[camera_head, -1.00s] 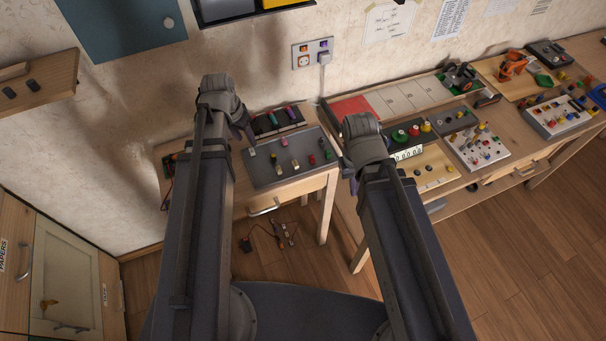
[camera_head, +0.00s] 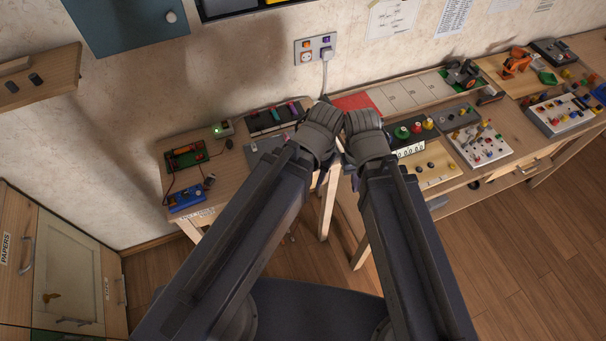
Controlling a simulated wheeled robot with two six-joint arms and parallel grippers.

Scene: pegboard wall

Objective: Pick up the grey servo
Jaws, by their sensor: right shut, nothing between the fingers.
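I cannot pick out the grey servo for certain in the head view. A grey tray (camera_head: 257,150) on the left table is mostly hidden behind my left arm, and small parts on it are covered. My left gripper is mostly hidden behind its own wrist, over the tray's right part, so its fingers cannot be read. My right gripper (camera_head: 354,183) is shut and empty, pointing down near the gap between the two tables.
On the left table stand a green circuit board (camera_head: 187,157), a blue box (camera_head: 186,198) and a black rack (camera_head: 270,117). The right bench holds a red sheet (camera_head: 355,102), a white peg board (camera_head: 480,146) and an orange robot model (camera_head: 515,63).

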